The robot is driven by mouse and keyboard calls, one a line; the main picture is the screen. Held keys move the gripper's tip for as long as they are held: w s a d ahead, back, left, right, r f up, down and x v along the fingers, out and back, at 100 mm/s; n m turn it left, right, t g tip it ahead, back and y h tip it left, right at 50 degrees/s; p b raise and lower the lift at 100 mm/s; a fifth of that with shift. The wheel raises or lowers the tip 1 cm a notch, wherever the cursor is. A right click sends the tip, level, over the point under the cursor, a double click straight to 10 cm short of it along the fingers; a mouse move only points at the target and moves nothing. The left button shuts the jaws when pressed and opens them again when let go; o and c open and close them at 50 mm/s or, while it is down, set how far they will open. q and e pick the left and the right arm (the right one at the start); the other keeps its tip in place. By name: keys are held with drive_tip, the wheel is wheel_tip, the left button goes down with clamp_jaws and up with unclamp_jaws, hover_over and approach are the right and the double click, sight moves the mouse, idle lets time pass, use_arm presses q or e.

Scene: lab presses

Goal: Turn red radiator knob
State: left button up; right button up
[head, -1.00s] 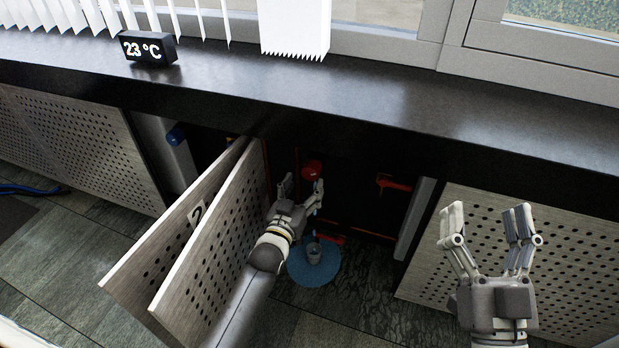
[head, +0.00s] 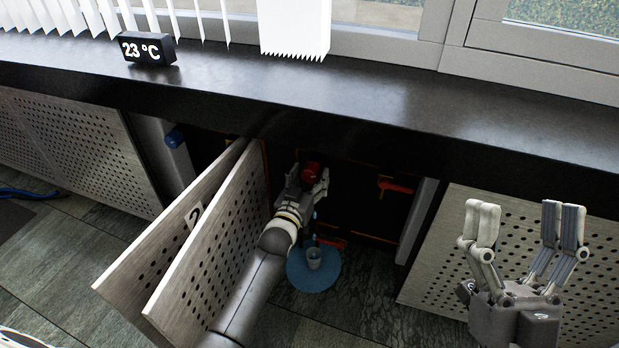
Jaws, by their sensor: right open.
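The red radiator knob (head: 311,172) is in the dark recess under the sill, near the middle of the head view. My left gripper (head: 309,182) is at the knob, with a finger on either side of it in the picture. Whether the fingers touch the knob cannot be made out. My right gripper (head: 524,218) is open and empty, raised in front of the perforated panel at the right.
Two perforated doors (head: 215,245) stand open left of my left arm. A small cup (head: 314,258) stands on a round blue mat (head: 325,284) below the knob. A red valve handle (head: 394,186) is farther right. The black sill (head: 400,105) overhangs the recess.

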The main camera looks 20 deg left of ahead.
use_arm(q)
drive_tip(key=c, duration=0.9)
drive_tip(key=shift+o, duration=0.2)
drive_tip(key=n+p, duration=0.2)
drive_tip(key=n, duration=0.1)
drive_tip(key=shift+r, duration=0.1)
drive_tip(key=n+p, duration=0.2)
drive_tip(key=n, duration=0.3)
drive_tip(key=shift+d, duration=0.1)
drive_tip(key=shift+n+p, duration=0.3)
drive_tip(key=shift+n, duration=1.7)
use_arm(e)
drive_tip(key=w+f+g+h, duration=0.2)
drive_tip(key=f+g, duration=0.4)
drive_tip(key=f, duration=0.3)
drive_tip(key=w+d+f+g+h, duration=0.1)
drive_tip(key=w+f+g+h, duration=0.1)
drive_tip(key=f+g, duration=0.4)
drive_tip(key=shift+w+f+h, duration=0.3)
drive_tip(key=shift+w+f, duration=0.35)
drive_tip(key=shift+f, duration=1.05)
drive_tip(key=shift+d, duration=0.1)
use_arm(q)
drive_tip(key=o, duration=1)
